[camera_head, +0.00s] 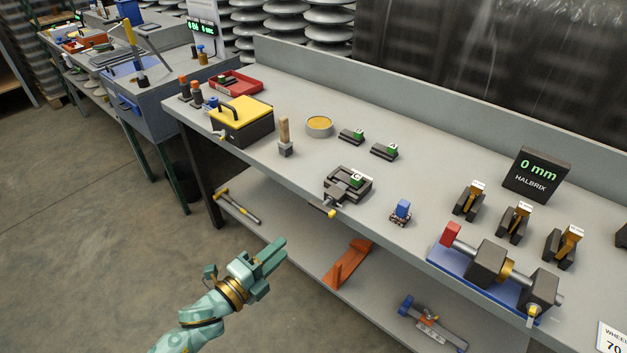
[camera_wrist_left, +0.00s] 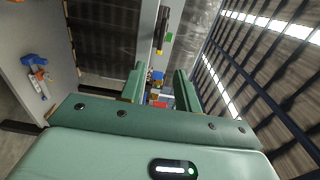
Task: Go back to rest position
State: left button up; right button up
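My left gripper (camera_head: 271,257) comes in from the lower left in the head view. It hangs over the floor in front of the grey workbench (camera_head: 290,96), apart from it. In the left wrist view the two green fingers of my left gripper (camera_wrist_left: 159,82) stand well apart with nothing held between them. My right arm and right gripper are in neither view.
A vise (camera_head: 347,186) and a blue-based fixture (camera_head: 490,275) stand near the bench's front edge. A yellow-lidded box (camera_head: 243,114) is farther left. A lower shelf (camera_head: 300,262) holds a hammer (camera_head: 238,206) and an orange bracket (camera_head: 347,264). Floor at left is clear.

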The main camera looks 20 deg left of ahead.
pick_arm(q)
jog(key=s+a+f+n+g+y, duration=0.25)
jog(key=s+f+n, duration=0.2)
jog(key=f, duration=0.45)
jog(key=s+a+f+n+g+y, duration=0.1)
jog(key=s+a+f+n+g, duration=0.25)
jog(key=f, duration=0.55)
jog(key=s+f+n+g+y, duration=0.2)
jog(key=s+f+n, duration=0.35)
jog(key=f, duration=0.25)
jog(key=s+d+f+n+g, duration=0.1)
jog(key=s+f+g, duration=0.2)
jog(key=s, duration=0.8)
jog(key=s+d+f+n+g+p, duration=0.1)
jog(key=s+f+n+g, duration=0.1)
jog(key=s, duration=0.9)
jog(key=s+d+f+n+g+p, duration=0.1)
jog(key=s+f+g, duration=0.3)
jog(key=s, duration=0.7)
notch_tip(320, 180, down, 2)
jog(key=shift+s+d+f+n+y, duration=0.2)
jog(key=shift+n+y, duration=0.15)
jog(key=shift+n, duration=0.2)
